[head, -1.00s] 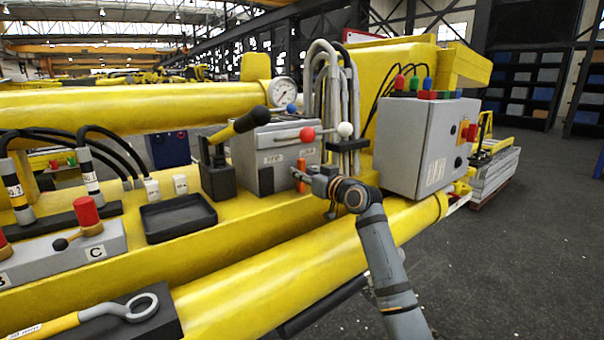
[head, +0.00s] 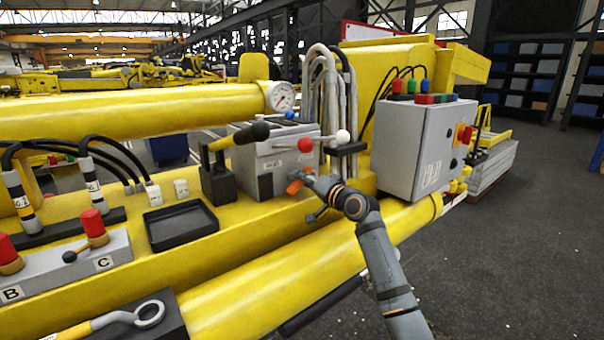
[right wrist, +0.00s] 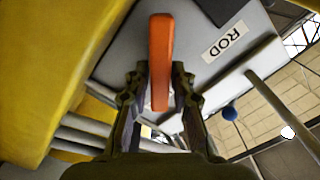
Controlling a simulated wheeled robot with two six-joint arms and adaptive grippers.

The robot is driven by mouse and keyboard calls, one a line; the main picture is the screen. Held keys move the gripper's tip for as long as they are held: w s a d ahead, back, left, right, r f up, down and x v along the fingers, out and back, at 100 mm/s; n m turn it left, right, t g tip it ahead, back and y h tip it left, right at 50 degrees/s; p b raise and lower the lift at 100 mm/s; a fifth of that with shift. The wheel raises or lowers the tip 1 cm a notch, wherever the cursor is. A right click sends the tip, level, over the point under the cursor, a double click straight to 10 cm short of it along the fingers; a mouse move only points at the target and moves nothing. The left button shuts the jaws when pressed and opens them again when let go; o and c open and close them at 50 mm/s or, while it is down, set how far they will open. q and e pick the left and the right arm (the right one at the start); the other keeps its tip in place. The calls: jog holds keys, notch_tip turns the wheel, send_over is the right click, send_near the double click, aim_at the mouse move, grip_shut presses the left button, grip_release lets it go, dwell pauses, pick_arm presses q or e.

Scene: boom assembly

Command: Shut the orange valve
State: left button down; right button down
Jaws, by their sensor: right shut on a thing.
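The orange valve handle (head: 295,186) is on the front of the grey valve block (head: 262,160), low on its right side. It lies tilted in the head view. My right gripper (head: 307,183) is at the handle, partly hidden by its own wrist. In the right wrist view the orange handle (right wrist: 161,50) runs between the two fingers of my right gripper (right wrist: 160,100), which is shut on it. The valve block carries a label reading ROD (right wrist: 224,40) beside the handle. My left gripper is not in view.
A grey control box (head: 405,150) stands close on the right. A black tray (head: 180,225) and a black-handled lever (head: 240,135) are to the left.

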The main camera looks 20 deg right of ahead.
jog(key=m+p, duration=0.3)
jog(key=m, duration=0.1)
jog(key=shift+d, duration=0.1)
jog(key=shift+f+m+p, duration=0.2)
jog(key=shift+m+p, duration=0.35)
jog(key=shift+m, duration=0.35)
jog(key=shift+f+m+p, duration=0.15)
jog(key=shift+m+p, duration=0.35)
jog(key=shift+m, duration=0.4)
jog(key=shift+f, duration=0.1)
jog(key=c, duration=1.3)
grip_release()
jog(key=shift+o, duration=0.4)
jog(key=shift+s+d, duration=0.1)
jog(key=v, duration=1.1)
jog(key=shift+s, duration=0.35)
